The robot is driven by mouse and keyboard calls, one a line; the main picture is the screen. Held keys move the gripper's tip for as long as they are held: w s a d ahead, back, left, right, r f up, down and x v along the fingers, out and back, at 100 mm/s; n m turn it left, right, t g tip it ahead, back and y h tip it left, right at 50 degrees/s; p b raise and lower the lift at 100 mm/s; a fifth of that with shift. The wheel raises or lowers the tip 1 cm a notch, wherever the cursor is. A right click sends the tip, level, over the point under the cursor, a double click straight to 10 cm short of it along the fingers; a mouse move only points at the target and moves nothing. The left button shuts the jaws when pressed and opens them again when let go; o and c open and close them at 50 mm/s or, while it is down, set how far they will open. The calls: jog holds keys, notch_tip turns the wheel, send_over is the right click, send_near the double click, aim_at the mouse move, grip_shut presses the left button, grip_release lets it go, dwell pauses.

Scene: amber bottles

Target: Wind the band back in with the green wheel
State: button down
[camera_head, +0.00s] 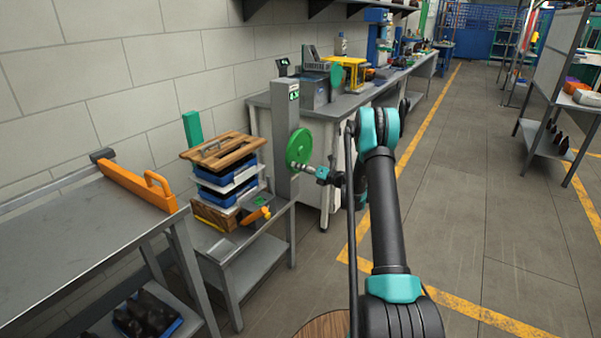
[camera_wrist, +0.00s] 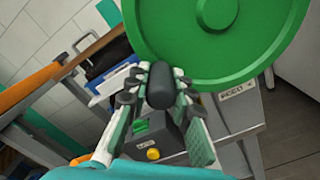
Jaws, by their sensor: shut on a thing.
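The green wheel (camera_head: 299,147) is mounted on the side of a grey post (camera_head: 285,130). In the wrist view the wheel (camera_wrist: 218,40) fills the upper right, with a round raised hub at the top. A dark knob (camera_wrist: 161,88) stands out near the wheel's lower left edge. My gripper (camera_wrist: 160,92) is shut on this knob, one finger on each side. In the head view my gripper (camera_head: 314,171) is at the lower edge of the wheel. I cannot make out the band for certain in either view.
A low bench beside the post holds stacked blue and white trays (camera_head: 227,180) under a wooden lid (camera_head: 222,150). A steel table (camera_head: 85,235) with an orange bar (camera_head: 137,182) stands at the left. The floor (camera_head: 450,215) to the right is clear.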

notch_tip(320, 180, up, 3)
jog(key=shift+s+a+r, duration=0.15)
jog(key=shift+w+r, duration=0.2)
jog(key=shift+r, duration=0.9)
jog(key=shift+w+d+r, duration=0.2)
jog(key=shift+d+r, duration=0.05)
jog(key=shift+r, duration=0.3)
jog(key=shift+w+d+r, duration=0.2)
jog(key=shift+r, duration=0.3)
jog(key=shift+w+d+r, duration=0.25)
jog(key=shift+w+r, duration=0.15)
jog(key=shift+r, duration=0.2)
jog(key=shift+w+d+r, duration=0.25)
jog(key=shift+w+r, duration=0.15)
jog(key=shift+r, duration=0.15)
jog(key=shift+w+d+r+m, duration=0.4)
jog(key=shift+w+r+m, duration=0.1)
jog(key=shift+m, duration=0.3)
jog(key=shift+w+d+r, duration=0.3)
jog(key=shift+w+d, duration=0.1)
jog(key=shift+w, duration=0.15)
jog(key=shift+w+d+r+m, duration=0.15)
jog(key=shift+w+d+m, duration=0.25)
jog(key=shift+m, duration=0.35)
jog(key=shift+w+d+r+m, duration=0.1)
jog(key=shift+w+d+m, duration=0.15)
jog(key=shift+w+m, duration=0.4)
jog(key=shift+w+d+r+m, duration=0.15)
jog(key=shift+w+d+m, duration=0.15)
jog(key=shift+m, duration=0.6)
